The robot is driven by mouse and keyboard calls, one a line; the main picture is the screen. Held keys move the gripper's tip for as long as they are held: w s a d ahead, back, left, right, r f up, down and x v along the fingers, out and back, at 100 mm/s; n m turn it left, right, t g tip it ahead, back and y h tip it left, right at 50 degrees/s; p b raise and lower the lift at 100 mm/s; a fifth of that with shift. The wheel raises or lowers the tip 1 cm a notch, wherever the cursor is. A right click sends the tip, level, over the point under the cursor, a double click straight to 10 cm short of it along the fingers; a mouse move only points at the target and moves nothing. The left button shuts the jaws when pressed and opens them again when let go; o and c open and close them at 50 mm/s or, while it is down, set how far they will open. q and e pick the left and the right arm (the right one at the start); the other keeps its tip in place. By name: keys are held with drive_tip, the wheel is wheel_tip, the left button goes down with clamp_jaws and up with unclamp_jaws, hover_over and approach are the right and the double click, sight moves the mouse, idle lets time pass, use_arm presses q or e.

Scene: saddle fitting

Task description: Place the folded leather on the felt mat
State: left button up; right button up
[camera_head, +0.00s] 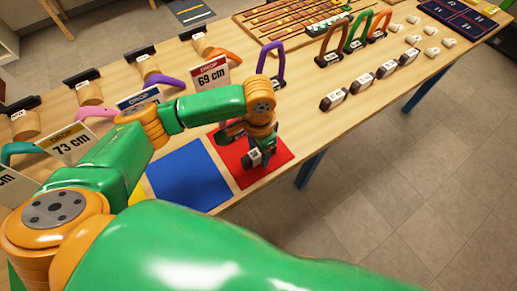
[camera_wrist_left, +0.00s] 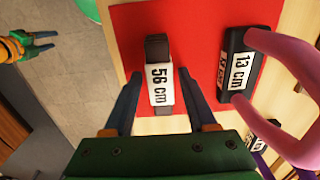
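The folded leather (camera_wrist_left: 158,55) is a dark strip with a white "56 cm" label. It lies on the red felt mat (camera_wrist_left: 195,20), its labelled end near the mat's edge. In the left wrist view my left gripper (camera_wrist_left: 160,72) is open, with one finger on each side of the leather and small gaps between. In the head view my left gripper (camera_head: 258,153) is low over the red mat (camera_head: 278,160) and hides part of it. My right gripper (camera_wrist_left: 48,43) shows at the upper left of the left wrist view, away from the mat, fingers apart.
A black-based piece (camera_wrist_left: 235,65) labelled "13 cm", with a pink loop, lies on the red mat beside the leather. A blue mat (camera_head: 190,178) adjoins. Several folded leathers (camera_head: 360,84) lie in a row at right. Price-like signs (camera_head: 208,75) and brown stands line the far left.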

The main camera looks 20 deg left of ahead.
use_arm(q)
drive_tip(key=shift+r, duration=0.1)
wheel_tip(320, 180, up, 12)
drive_tip(key=shift+r+p, duration=0.1)
drive_tip(key=shift+p, duration=0.2)
idle(0.5)
